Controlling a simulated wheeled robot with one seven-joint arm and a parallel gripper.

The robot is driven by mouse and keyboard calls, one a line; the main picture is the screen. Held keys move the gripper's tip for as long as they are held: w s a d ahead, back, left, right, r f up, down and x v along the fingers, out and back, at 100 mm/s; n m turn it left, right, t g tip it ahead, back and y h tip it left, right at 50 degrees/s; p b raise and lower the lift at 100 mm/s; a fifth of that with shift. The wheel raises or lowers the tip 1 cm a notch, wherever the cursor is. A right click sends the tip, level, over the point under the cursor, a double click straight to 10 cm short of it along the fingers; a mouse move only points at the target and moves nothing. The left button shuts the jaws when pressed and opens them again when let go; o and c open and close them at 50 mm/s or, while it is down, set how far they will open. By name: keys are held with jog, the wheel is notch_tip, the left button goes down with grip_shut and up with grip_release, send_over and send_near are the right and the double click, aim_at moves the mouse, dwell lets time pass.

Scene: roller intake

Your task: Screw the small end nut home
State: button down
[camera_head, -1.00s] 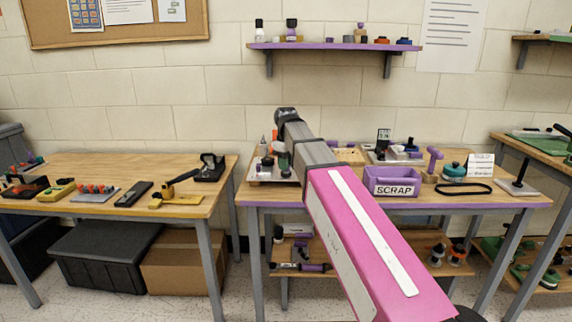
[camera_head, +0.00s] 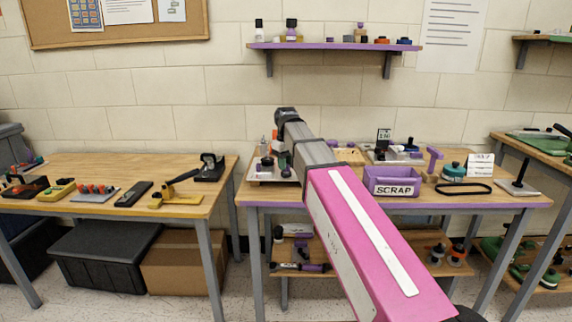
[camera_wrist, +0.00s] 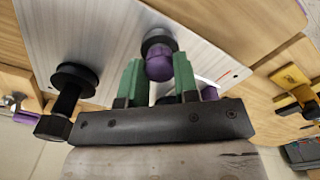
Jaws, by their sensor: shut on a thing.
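In the wrist view, my gripper (camera_wrist: 158,82) has its two green fingers on either side of a purple knob-like nut (camera_wrist: 159,66), and it is shut on it. A dark piece shows low between the fingers, partly hidden. Whether the nut is fully seated cannot be told. In the head view, the fingers and nut are mostly hidden behind my arm, at the left end of the middle bench.
A black spool-like part (camera_wrist: 68,95) stands left of my gripper, close to it. Another purple piece (camera_wrist: 208,92) is just right of the fingers. In the head view, a purple SCRAP bin (camera_head: 392,181) stands right of my arm. A yellow-based lever tool (camera_head: 177,197) is on the left bench.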

jog(key=c, duration=0.8)
grip_release()
